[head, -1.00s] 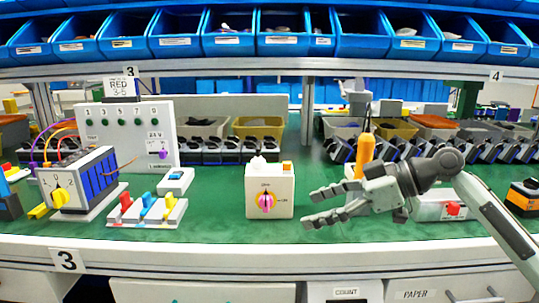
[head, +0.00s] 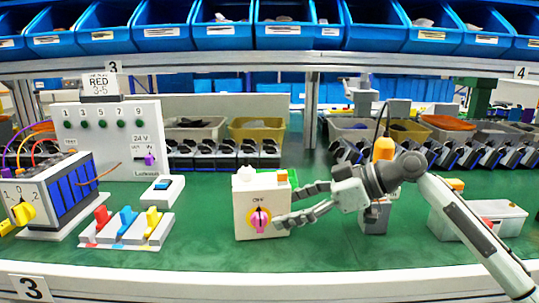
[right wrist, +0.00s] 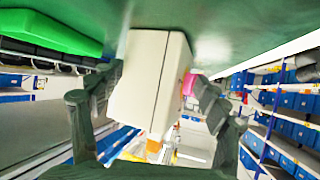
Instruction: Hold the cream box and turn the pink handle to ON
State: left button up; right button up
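The cream box (head: 241,210) stands upright on the green bench in the head view. Its yellow dial carries a pink handle (head: 259,220), which stands about upright toward the OFF label. My right gripper (head: 287,207) comes in from the right, its spread fingers reaching the box's right side, one behind and one at the front near the handle. In the right wrist view, the cream box (right wrist: 148,85) lies between the open fingers, and the pink handle (right wrist: 189,84) shows beside one fingertip. I cannot tell whether either finger touches the box. My left gripper is out of view.
Left of the box are a block of red, blue and yellow levers (head: 125,228), a blue rocker switch (head: 162,188) and a panel with a yellow knob (head: 24,213). An orange-topped device (head: 384,150) stands behind my right gripper. Bench in front of the box is clear.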

aim_at(274, 213)
jog(key=shift+x, duration=2)
jog(key=shift+c, duration=0.5)
grip_shut()
grip_release()
